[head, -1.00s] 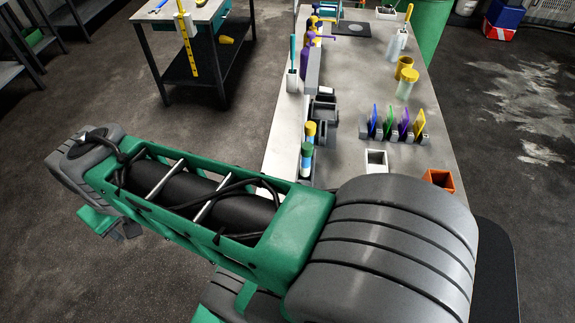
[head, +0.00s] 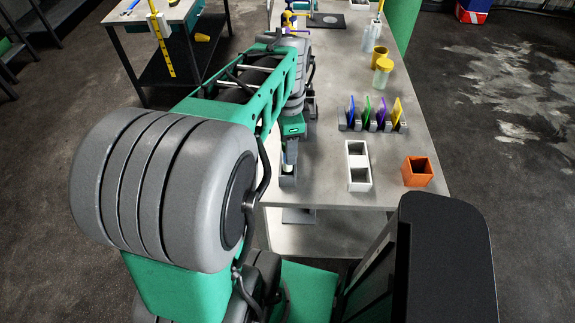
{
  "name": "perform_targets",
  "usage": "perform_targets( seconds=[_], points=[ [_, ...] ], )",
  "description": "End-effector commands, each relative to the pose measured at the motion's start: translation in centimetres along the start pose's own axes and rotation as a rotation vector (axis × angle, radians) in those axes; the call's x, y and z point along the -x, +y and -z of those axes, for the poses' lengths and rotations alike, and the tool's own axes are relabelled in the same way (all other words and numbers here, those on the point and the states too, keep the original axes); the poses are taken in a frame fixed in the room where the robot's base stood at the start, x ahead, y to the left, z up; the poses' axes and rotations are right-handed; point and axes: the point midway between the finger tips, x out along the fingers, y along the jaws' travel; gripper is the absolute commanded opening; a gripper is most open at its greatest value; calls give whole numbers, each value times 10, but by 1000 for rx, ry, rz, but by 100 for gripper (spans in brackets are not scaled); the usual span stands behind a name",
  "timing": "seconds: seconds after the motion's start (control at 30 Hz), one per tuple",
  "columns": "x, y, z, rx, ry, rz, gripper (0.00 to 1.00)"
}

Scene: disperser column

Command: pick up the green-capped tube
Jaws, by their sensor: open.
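My gripper (head: 292,138) hangs at the end of my arm, over the near left corner of the long grey bench. It is open. Its fingers are small and dark here and hard to make out. Directly below it, a pale tube (head: 290,154) stands upright in a dark holder (head: 287,178). Its cap is hidden by my gripper, so I cannot see a green cap now. I cannot tell whether the fingers are around the tube or just above it. The yellow-capped tube behind it is hidden by my arm.
A white two-cell holder (head: 358,165), an orange box (head: 417,171) and a rack of coloured cards (head: 372,117) stand to the right. The bench top (head: 328,130) between my gripper and the white holder is clear.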

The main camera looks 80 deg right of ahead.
Motion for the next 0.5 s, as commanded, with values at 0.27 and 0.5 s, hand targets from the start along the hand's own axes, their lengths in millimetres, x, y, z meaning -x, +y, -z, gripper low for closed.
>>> perform_targets(
  seconds=[0.27, 0.5],
  points=[
    [-42, -2, -2, 2, -1, -1, 52],
    [-43, -2, -2, 3, 0, 1, 49]
  ],
)
